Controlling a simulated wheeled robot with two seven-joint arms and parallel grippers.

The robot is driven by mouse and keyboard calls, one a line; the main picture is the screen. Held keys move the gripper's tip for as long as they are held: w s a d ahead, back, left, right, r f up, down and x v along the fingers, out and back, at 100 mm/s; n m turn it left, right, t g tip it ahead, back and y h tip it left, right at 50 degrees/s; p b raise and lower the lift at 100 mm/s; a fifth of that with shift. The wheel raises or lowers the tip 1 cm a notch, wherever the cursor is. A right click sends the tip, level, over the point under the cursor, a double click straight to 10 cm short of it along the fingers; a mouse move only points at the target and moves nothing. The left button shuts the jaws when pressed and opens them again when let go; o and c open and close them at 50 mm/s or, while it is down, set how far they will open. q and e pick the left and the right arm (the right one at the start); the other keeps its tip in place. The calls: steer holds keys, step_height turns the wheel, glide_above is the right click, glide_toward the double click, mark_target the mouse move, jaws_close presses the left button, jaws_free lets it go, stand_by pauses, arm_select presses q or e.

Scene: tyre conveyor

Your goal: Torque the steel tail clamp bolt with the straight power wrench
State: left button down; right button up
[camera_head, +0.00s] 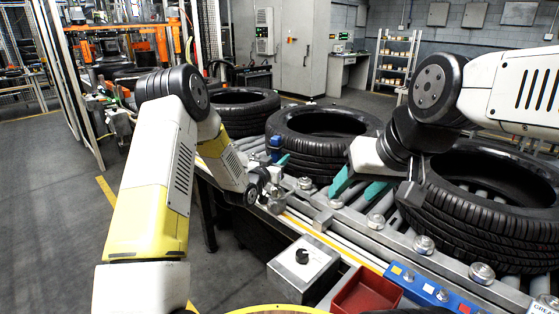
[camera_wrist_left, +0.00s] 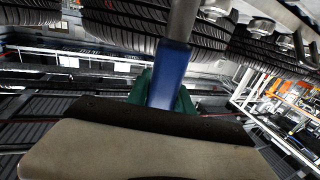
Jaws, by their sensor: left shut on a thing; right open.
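My left gripper (camera_head: 280,161) is shut on the straight power wrench (camera_head: 275,142), whose blue body shows just above the teal fingertips. In the left wrist view the blue wrench body (camera_wrist_left: 170,72) stands between the teal fingers (camera_wrist_left: 150,98), and its grey shaft runs out of the top edge. The wrench's tip is out of that view. Several steel clamp bolts (camera_head: 375,220) line the conveyor's near rail; I cannot tell which is the tail clamp bolt. One steel bolt-like piece (camera_head: 275,201) sits just below my left gripper; contact is unclear. My right gripper (camera_head: 358,187) is open and empty above the rail.
Tyres (camera_head: 325,150) lie on the conveyor rollers behind the rail, one close beside my right gripper (camera_head: 480,205). In front are a grey box with a black knob (camera_head: 303,268), a red tray (camera_head: 365,296) and a blue strip with coloured squares (camera_head: 430,291). Open floor lies left.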

mark_target(281, 138)
arm_select(q)
steer(key=shift+r, duration=3.1)
steer(key=s+a+n+t+y, duration=0.1)
steer(key=s+a+y, duration=0.3)
steer(key=a, duration=0.4)
steer(key=s+a+n+t+y, duration=0.1)
steer(key=s+a+n+y, duration=0.3)
steer(key=a, duration=0.4)
steer(key=shift+a, duration=0.3)
steer(key=w+d+m+h, duration=0.1)
steer(key=w+d+h, duration=0.1)
steer(key=d, duration=0.3)
steer(key=w+d+r+m+g+h, duration=0.1)
steer(key=w+d+m+h, duration=0.1)
steer(key=d, duration=0.3)
steer(key=w+d+m+g+h, duration=0.1)
steer(key=w+d+m+h, duration=0.1)
steer(key=w+d+h, duration=0.1)
steer(key=shift+w+d+r+h, duration=0.2)
steer(key=shift+d+h, duration=0.1)
steer(key=shift+d, duration=0.4)
steer(key=shift+w+d+r+h, duration=0.1)
steer(key=shift+w+d+h, duration=0.15)
steer(key=shift+d, duration=0.45)
steer(key=shift+d+m+h, duration=0.3)
steer(key=shift+d+h, duration=0.05)
steer(key=shift+d, duration=0.15)
